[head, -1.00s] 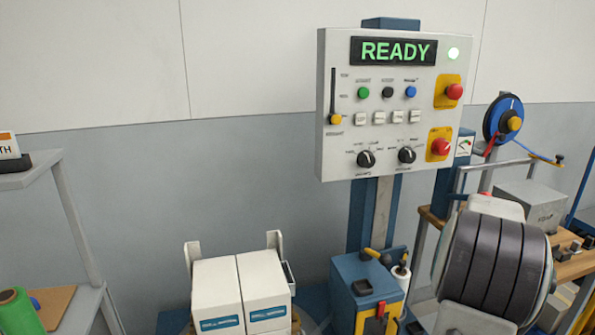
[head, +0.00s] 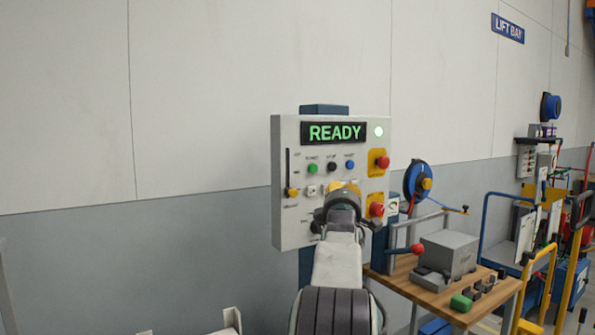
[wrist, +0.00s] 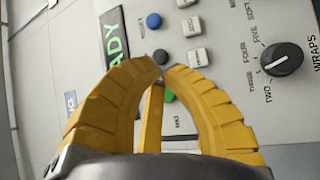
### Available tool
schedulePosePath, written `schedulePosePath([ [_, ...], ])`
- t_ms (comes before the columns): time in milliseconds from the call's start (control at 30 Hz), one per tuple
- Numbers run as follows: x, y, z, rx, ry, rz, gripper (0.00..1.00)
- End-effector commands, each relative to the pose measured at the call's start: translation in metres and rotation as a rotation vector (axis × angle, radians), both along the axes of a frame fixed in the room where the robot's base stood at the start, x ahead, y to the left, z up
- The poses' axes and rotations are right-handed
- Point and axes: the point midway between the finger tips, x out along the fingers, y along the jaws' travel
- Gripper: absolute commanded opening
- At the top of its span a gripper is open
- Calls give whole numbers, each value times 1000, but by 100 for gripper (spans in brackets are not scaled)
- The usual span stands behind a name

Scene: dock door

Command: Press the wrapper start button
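The wrapper control panel (head: 290,225) stands upright with a lit green READY display (head: 334,132). Its round green (head: 312,169), black (head: 331,167) and blue (head: 350,165) buttons sit in a row below the display; their labels are too small to read. My gripper (head: 346,188) is in front of the panel's lower middle and hides part of the lower controls. In the wrist view, turned sideways, my gripper's yellow fingertips (wrist: 163,63) nearly meet, with nothing held. The black button (wrist: 160,57) shows at the tips, and the green button (wrist: 166,95) shows between the fingers.
Two red knobs on yellow plates, upper (head: 382,162) and lower (head: 377,209), sit at the panel's right edge. A yellow-handled slider (head: 292,192) is at its left. A wooden bench (head: 400,275) with a grey box (head: 448,252) stands right of the panel.

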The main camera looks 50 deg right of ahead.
Motion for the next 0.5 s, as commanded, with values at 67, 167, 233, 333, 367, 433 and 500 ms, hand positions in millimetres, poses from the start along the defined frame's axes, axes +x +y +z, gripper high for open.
schedulePosePath([
  [67, -2, 3, 13, -104, 67, -26, 0],
  [167, -4, 6, 27, -218, 145, -63, 0],
  [233, -5, 9, 34, -283, 195, -89, 0],
  [333, -6, 11, 41, -349, 260, -120, 0],
  [367, -6, 12, 42, -364, 275, -128, 0],
  [433, -7, 12, 43, -388, 311, -143, 0],
  [500, -7, 12, 43, -402, 339, -152, 0],
])
